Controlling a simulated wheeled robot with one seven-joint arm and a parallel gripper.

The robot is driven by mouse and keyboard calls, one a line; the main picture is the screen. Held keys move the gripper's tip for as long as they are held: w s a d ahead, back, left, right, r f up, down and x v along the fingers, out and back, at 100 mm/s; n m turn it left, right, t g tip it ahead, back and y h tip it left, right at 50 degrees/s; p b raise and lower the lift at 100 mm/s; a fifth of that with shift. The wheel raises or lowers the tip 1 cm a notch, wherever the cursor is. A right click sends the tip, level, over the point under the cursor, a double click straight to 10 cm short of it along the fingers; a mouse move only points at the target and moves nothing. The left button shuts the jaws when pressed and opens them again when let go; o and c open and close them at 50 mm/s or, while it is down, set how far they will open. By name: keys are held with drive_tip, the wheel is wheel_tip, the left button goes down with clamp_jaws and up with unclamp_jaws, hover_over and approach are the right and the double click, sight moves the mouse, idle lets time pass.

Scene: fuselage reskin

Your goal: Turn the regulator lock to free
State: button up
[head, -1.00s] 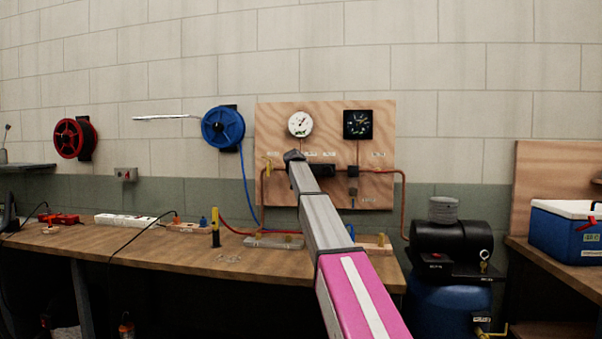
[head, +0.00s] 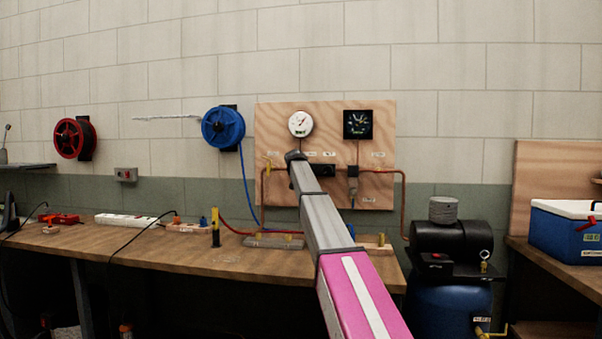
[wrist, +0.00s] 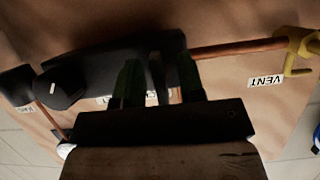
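The regulator is a dark body on the wooden panel, in the wrist view (wrist: 95,68) and in the head view (head: 324,170), where my arm partly covers it. A round dark knob (wrist: 58,87) shows at its left in the wrist view. My gripper (wrist: 159,70) has its two dark fingers apart, in front of the regulator's right end. A dark, narrow part, perhaps the lock, shows between the fingers without clear contact. Its setting is too dark to read. In the head view my gripper (head: 294,156) is at the panel, its fingers not distinct.
A yellow vent valve (wrist: 300,45) and its VENT label (wrist: 265,81) are at the wrist view's right. A copper pipe (wrist: 238,47) leads there. Two gauges (head: 300,123) (head: 358,124) hang above on the panel (head: 272,118). The workbench (head: 150,252) is below.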

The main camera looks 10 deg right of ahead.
drive_tip(key=shift+s, duration=0.1)
drive_tip(key=v, duration=1)
drive_tip(key=shift+s+r, duration=0.2)
drive_tip(key=shift+s, duration=0.1)
drive_tip(key=shift+a, duration=0.1)
